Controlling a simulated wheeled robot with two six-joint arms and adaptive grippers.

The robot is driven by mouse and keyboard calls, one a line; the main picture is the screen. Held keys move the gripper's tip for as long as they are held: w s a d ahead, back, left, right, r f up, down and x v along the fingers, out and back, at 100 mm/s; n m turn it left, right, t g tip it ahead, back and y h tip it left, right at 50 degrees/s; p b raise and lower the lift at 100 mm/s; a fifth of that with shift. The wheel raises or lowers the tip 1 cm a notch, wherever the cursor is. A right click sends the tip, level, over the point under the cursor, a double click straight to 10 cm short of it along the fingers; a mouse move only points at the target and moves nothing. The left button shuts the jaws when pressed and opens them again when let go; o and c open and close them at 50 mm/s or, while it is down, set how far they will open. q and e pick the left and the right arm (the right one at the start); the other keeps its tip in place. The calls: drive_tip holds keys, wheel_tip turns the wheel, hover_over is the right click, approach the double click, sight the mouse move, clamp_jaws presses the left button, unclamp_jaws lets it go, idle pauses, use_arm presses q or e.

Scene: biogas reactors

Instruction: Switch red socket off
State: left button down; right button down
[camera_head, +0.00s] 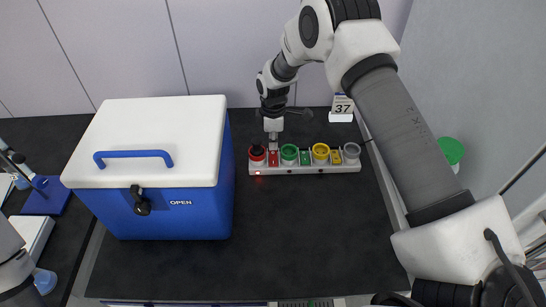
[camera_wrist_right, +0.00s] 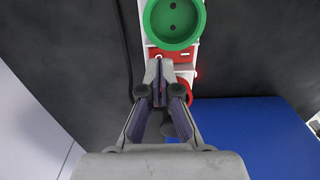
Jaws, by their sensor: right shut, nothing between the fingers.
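The red switch (camera_head: 273,159) is just right of the red socket. My right gripper (camera_head: 273,135) points down at the strip by the red switch, shut and empty. In the right wrist view its fingertips (camera_wrist_right: 160,72) are between the green socket (camera_wrist_right: 175,20) and the partly hidden red socket (camera_wrist_right: 186,94). They partly cover the switch area; contact is unclear. My left gripper is out of view.
A blue cooler box (camera_head: 170,212) with a white lid stands close on the left of the strip. A sign reading 37 (camera_head: 342,107) stands behind the strip. A green-capped container (camera_head: 451,151) is at the right. The bench in front is clear.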

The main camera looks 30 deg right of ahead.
sight(273, 153)
drive_tip(key=shift+w+f, duration=0.1)
drive_tip(key=shift+w, duration=0.05)
idle(0.3)
drive_tip(key=shift+f+b, duration=0.75)
drive_tip(key=shift+f, duration=0.5)
idle(0.4)
drive_tip(key=shift+r, duration=0.1)
drive_tip(key=shift+r+p, duration=2.45)
drive_tip(key=shift+r, duration=1.05)
drive_tip(key=shift+f, duration=0.1)
